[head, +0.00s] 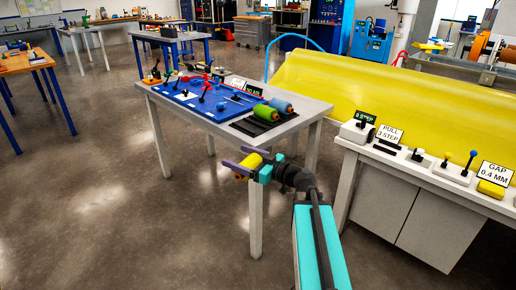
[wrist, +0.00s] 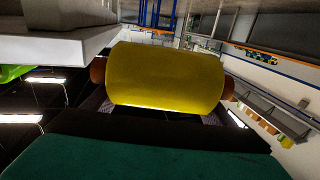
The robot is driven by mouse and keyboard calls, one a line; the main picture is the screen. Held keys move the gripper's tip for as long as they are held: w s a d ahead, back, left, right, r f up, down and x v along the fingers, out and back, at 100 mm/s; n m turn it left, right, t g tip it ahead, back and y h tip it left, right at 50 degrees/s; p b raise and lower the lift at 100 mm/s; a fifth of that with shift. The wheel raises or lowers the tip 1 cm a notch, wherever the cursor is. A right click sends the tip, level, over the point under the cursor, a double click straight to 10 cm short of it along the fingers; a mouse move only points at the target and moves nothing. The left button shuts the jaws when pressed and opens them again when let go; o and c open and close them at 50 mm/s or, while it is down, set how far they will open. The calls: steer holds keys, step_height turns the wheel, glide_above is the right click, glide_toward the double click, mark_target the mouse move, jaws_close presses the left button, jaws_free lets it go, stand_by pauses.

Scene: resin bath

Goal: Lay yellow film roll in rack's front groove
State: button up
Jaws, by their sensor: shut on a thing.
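The yellow film roll (head: 247,165) is between the purple fingers of my gripper (head: 240,164), in front of and below the near edge of the grey table. In the wrist view the yellow film roll (wrist: 165,78) fills the middle, with brown core ends showing at both sides. My gripper is shut on it; the fingertips are mostly hidden behind the roll there. The black rack (head: 250,127) lies on the table's right part. A green roll (head: 265,112) and a blue roll (head: 281,106) lie in it towards the back; its front part looks bare.
The grey table (head: 228,146) also carries a blue board (head: 190,97) with several levers and small signs. Its pale edge (wrist: 75,45) is close to the roll at the wrist view's upper left. A white counter (head: 410,168) with controls and a large yellow sheet (head: 370,95) stand right.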

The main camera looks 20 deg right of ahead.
steer(key=s+a+f+n+g+y, duration=0.2)
steer(key=s+a+n+g+y, duration=0.2)
steer(key=s+a+y, duration=0.1)
steer(key=shift+s+a+g, duration=0.3)
steer(key=shift+s+a, duration=0.25)
steer(key=shift+a, duration=0.2)
steer(key=shift+s, duration=0.1)
